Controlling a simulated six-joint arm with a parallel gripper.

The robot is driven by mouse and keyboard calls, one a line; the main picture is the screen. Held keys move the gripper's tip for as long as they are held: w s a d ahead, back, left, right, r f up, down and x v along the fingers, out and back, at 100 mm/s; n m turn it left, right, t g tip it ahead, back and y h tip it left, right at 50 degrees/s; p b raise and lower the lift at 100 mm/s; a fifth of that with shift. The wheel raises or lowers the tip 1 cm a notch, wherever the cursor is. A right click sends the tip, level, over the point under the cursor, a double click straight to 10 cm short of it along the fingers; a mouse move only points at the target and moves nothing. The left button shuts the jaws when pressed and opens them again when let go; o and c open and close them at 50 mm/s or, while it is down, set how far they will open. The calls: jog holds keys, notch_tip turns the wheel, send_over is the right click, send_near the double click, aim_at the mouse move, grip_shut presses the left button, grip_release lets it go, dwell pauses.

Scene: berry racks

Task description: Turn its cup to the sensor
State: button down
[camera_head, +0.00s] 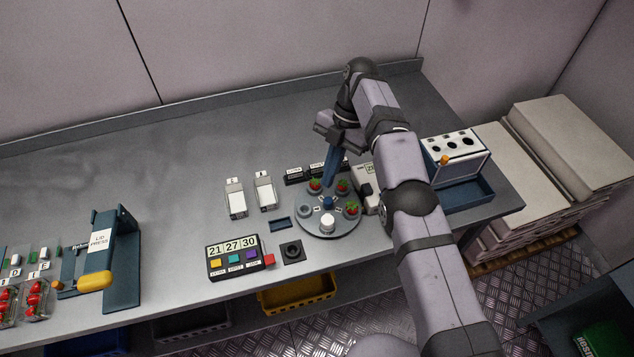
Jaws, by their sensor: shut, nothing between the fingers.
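A round grey turntable (315,223) sits on the bench at the middle right. It bears several cups, three with red berries: one at the back left (315,186), one at the back right (343,186) and one at the right (351,209). A grey cup (305,210) at the left shows no berry, and a white knob-like piece (327,221) stands at the front. A blue hub (328,202) is in the centre. My gripper (330,183) points down over the back of the turntable, its blue fingers shut and empty. A white device (366,190), perhaps the sensor, stands at the right, partly behind my arm.
A control box (235,259) reading 21 27 30 with coloured buttons stands at the front. Two white switch-like blocks (236,200) are left of the turntable. A lid press (115,255) and berry punnets (35,300) are at the left. The back left bench is clear.

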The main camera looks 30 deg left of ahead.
jog(key=s+a+r+t+y+b, duration=0.1)
jog(key=s+a+r+t+b, duration=0.3)
jog(key=s+r+b, duration=0.55)
jog(key=w+a+f+m+t+b, duration=0.1)
jog(key=w+f+m, duration=0.2)
jog(key=m, duration=0.8)
jog(key=w+a+f+m+t+y+b, duration=0.1)
jog(key=w+a+f+m, duration=0.1)
jog(key=f+m, duration=0.4)
jog(key=w+m, duration=0.1)
jog(key=m, duration=0.4)
jog(key=shift+m+t+y, duration=0.3)
jog(key=shift+a+f, duration=0.15)
